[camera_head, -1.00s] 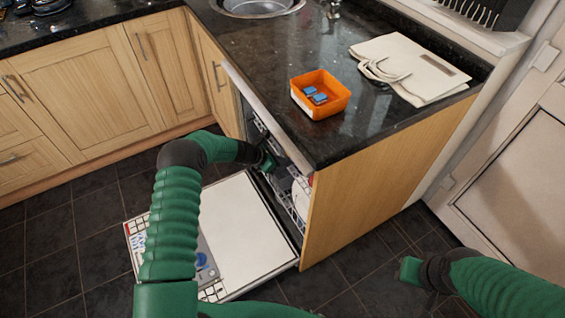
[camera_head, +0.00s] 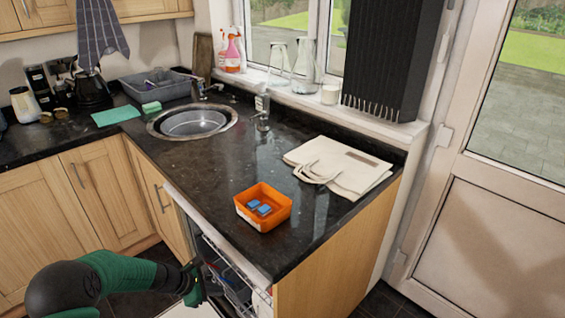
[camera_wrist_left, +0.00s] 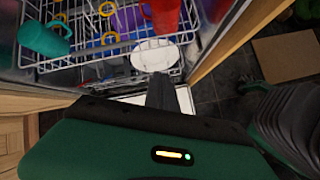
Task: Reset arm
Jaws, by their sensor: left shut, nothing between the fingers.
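My left arm comes in at the lower left of the head view. Its gripper (camera_head: 192,282) is beside the open dishwasher, near the rack's left edge and below the counter edge. In the left wrist view the gripper (camera_wrist_left: 160,92) shows as a narrow dark pair of fingers, shut and empty, in front of the dishwasher rack. My right gripper does not show in the head view.
The white wire rack (camera_wrist_left: 110,50) holds cups and a white plate (camera_wrist_left: 164,54). On the dark counter (camera_head: 200,180) stand an orange tub (camera_head: 274,220) with blue tablets and a folded cream bag (camera_head: 340,165). The sink (camera_head: 193,123) is behind.

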